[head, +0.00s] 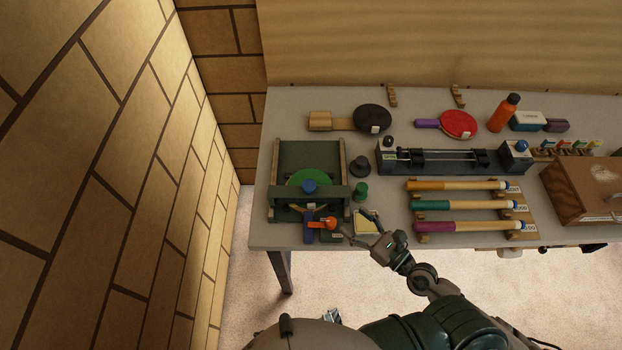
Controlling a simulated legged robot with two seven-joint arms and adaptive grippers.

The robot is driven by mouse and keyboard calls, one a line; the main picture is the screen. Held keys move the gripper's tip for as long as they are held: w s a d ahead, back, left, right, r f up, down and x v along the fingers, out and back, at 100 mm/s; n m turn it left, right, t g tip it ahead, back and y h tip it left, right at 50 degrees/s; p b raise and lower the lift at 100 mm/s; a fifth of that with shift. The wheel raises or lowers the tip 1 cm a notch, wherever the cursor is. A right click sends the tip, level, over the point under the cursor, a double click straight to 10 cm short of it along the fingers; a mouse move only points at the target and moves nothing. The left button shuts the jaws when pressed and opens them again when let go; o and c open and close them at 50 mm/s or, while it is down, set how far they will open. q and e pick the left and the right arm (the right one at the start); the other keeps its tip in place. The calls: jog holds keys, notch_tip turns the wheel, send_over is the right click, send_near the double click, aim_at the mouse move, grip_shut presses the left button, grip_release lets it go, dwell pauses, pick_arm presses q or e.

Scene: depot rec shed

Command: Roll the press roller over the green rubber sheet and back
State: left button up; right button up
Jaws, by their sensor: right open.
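A press stands at the left end of the table, with a dark green bed (308,155) between wooden side rails. A round bright green rubber sheet (305,177) lies on the bed, its near part hidden. A dark green crossbar with a blue knob (309,187) lies across the sheet's near edge; it looks like the press roller (330,194). My right gripper (358,224) is open, right of the press's near right corner and apart from the crossbar. It is over or beside a small pale pad with a yellow edge (367,222).
Orange and blue small items (322,222) crowd the press's near edge. A green peg (361,191) and a dark knob (360,166) stand to its right. Paddles (458,124), a rail device (440,160) and handles on a rack (460,205) fill the table rightward. A brick wall (120,180) bounds the left.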

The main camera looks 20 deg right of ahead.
aim_at(315, 188)
jog(key=w+a+p, duration=0.2)
jog(key=w+a+r+p, duration=0.1)
jog(key=w+p, duration=0.1)
jog(key=w, duration=0.1)
jog(key=shift+a+r+p, duration=0.2)
jog(key=shift+a+p, duration=0.1)
jog(key=shift+a, duration=0.1)
jog(key=x, duration=0.3)
jog(key=p+x, duration=0.1)
jog(key=x, duration=0.2)
jog(key=f+p+x, duration=0.1)
jog(key=x, duration=0.2)
jog(key=shift+w+d, duration=0.15)
jog(key=shift+w, duration=0.3)
jog(key=shift+w+a, duration=0.35)
jog(key=shift+w, duration=0.05)
pick_arm(q)
notch_tip(315, 188, up, 6)
jog(key=s+a, duration=0.1)
jog(key=s, duration=0.1)
jog(key=shift+s+r, duration=0.2)
pick_arm(e)
jog(key=shift+a, duration=0.15)
jog(key=c, duration=1.1)
jog(key=shift+w, duration=0.1)
grip_shut()
